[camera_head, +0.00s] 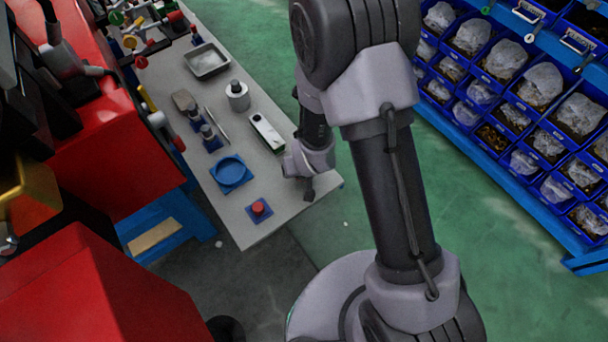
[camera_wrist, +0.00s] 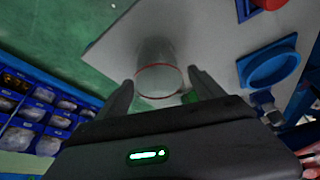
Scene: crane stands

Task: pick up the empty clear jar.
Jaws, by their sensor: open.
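The clear jar (camera_wrist: 157,52) shows in the wrist view as a see-through cylinder with a thin reddish ring at its near end. Nothing shows inside it. It appears between the two fingers of my gripper (camera_wrist: 161,77), which is open, with space visible on both sides of the jar. I cannot tell how far the jar is below or ahead of the fingertips. In the head view, my gripper (camera_head: 307,188) is over the near right corner of the grey table (camera_head: 215,120), and I cannot make out the jar there.
A blue round dish (camera_head: 231,172) and a red knob on a blue base (camera_head: 258,209) stand left of my gripper. A white-and-black box (camera_head: 266,132), a metal canister (camera_head: 237,96) and a tray (camera_head: 206,61) lie farther back. Blue bins (camera_head: 505,60) line the right.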

